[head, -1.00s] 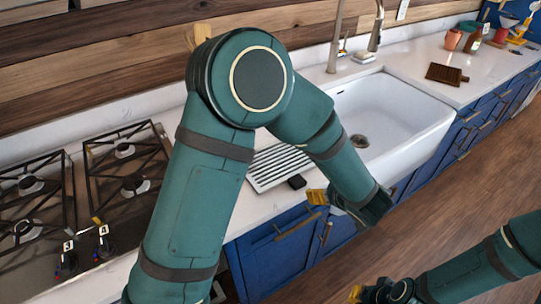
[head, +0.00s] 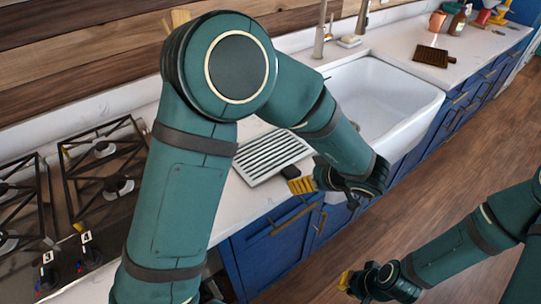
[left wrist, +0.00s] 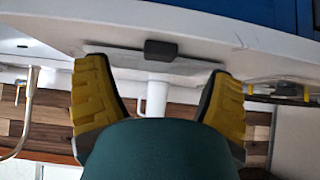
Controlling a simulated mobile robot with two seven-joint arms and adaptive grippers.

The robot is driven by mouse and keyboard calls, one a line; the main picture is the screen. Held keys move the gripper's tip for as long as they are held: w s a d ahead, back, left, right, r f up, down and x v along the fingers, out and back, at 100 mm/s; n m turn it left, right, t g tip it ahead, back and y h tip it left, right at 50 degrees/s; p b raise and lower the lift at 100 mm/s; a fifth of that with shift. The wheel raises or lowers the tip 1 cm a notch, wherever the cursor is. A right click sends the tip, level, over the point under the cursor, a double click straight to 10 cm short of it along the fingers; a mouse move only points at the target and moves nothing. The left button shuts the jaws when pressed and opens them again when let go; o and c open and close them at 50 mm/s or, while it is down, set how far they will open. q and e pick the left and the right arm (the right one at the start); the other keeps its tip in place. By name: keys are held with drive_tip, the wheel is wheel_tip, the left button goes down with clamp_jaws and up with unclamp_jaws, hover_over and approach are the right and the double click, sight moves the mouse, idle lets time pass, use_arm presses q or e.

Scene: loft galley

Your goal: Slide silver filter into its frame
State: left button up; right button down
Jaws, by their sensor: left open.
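The silver filter (head: 270,156) is a flat slatted panel lying on the white counter between the stove and the sink. Its black handle (head: 290,174) is at the front edge. In the left wrist view the handle (left wrist: 160,50) shows between the two yellow fingers, beyond their tips, with the panel's pale edge behind it. My left gripper (head: 301,186) is open and empty, close to the handle at the counter's front edge; one finger is mostly hidden. My right gripper (head: 346,281) hangs low over the floor, away from the filter; its jaws are unclear. I see no frame for the filter.
A gas stove (head: 100,165) stands at the left and a white sink (head: 385,100) to the right of the filter. Blue cabinets (head: 275,245) run below the counter. My left arm covers part of the counter.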

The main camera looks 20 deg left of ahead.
sight(296, 176)
use_arm(q)
drive_tip(key=shift+b+x, duration=1)
drive_tip(key=shift+x, duration=1.75)
drive_tip(key=shift+s+r, duration=0.1)
drive_tip(key=shift+c, duration=0.3)
drive_tip(key=c, duration=1.4)
drive_tip(key=shift+o, duration=0.2)
